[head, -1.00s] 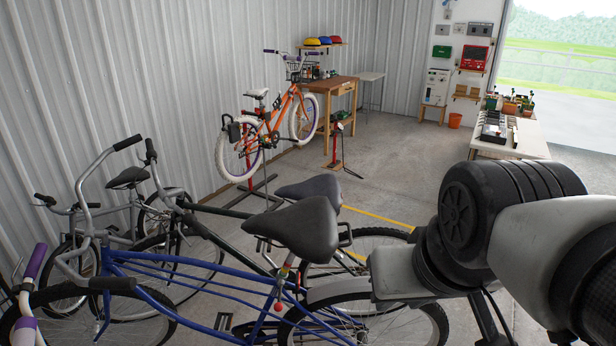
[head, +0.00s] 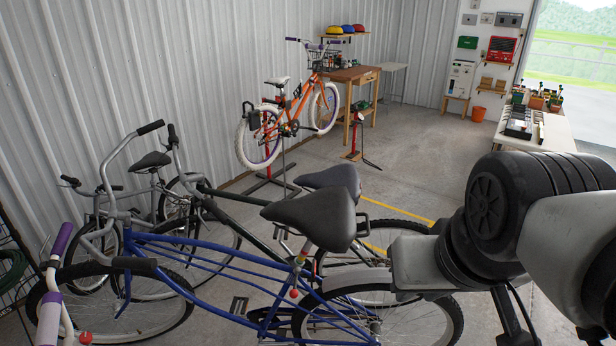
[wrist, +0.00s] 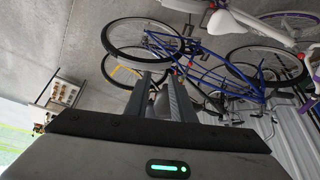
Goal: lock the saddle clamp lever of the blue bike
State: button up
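The blue bike (head: 200,262) stands at the front of the head view, its dark saddle (head: 318,218) at the right. Below the saddle, the seat post has small coloured parts (head: 299,260) and a red knob (head: 294,293). The clamp lever's position is too small to tell. The blue bike also shows in the wrist view (wrist: 200,62), seen upside down. My gripper (wrist: 160,80) shows there with two separate fingers and a gap between them. It is apart from the bike's frame. In the head view my arm is at the right, and my fingertips are not clearly seen.
A dark-framed bike (head: 255,235) stands close behind the blue one. A bike with purple grips (head: 60,242) is at the front left. An orange bike (head: 290,115) hangs on a red stand. A workbench (head: 352,78) stands behind it. Concrete floor (head: 420,140) is clear beyond.

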jog(key=shift+w+a+f, duration=0.1)
jog(key=c, duration=0.4)
jog(key=shift+w+a+f, duration=0.1)
jog(key=shift+w+f, duration=0.15)
jog(key=shift+w, duration=0.05)
grip_shut()
jog(key=w+a+f+g+h+b, duration=0.15)
jog(key=w+a+f+b, duration=0.25)
jog(key=w+f, duration=0.5)
jog(key=w+a+f+g+h+b, duration=0.1)
jog(key=w+a+f+h+b, duration=0.25)
jog(key=f, duration=0.95)
jog(key=w+a+f+g+b, duration=0.2)
jog(key=w+a+f+b, duration=0.15)
jog(key=w+f, duration=0.65)
jog(key=w+a+f+n+t+h+b, duration=0.1)
jog(key=a+f+t+b, duration=0.1)
jog(key=a, duration=0.5)
jog(key=w+a+f+n+t+h+b, duration=0.1)
jog(key=a+f+n+t, duration=0.1)
jog(key=a+t, duration=0.3)
jog(key=w+a+f+n+t+h+b, duration=0.1)
jog(key=a+f+n+t+b, duration=0.1)
jog(key=a, duration=0.8)
jog(key=shift+w+f+t+b, duration=0.35)
jog(key=shift+f+t, duration=0.3)
jog(key=shift+f, duration=0.15)
